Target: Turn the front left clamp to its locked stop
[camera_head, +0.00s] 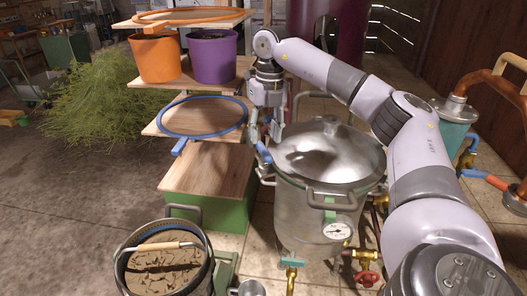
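The steel still pot (318,215) stands right of centre with its domed lid (328,152) on. A blue clamp lever (264,153) sits at the left side of the lid rim, upright and slightly tilted. My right gripper (266,136) points down just above this lever, at the left edge of the lid. Its two fingers look apart, one on each side of the lever's top; I see no clear contact. The clamp body under the lever is small and partly hidden, so its stop cannot be made out. My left gripper is not in view.
A wooden shelf stand (205,170) with a blue hoop (203,116), an orange pot (157,57) and a purple pot (213,56) stands close left of the gripper. A bucket (165,262) is at front left. A gauge (337,230) and red valve (366,278) are on the pot's front.

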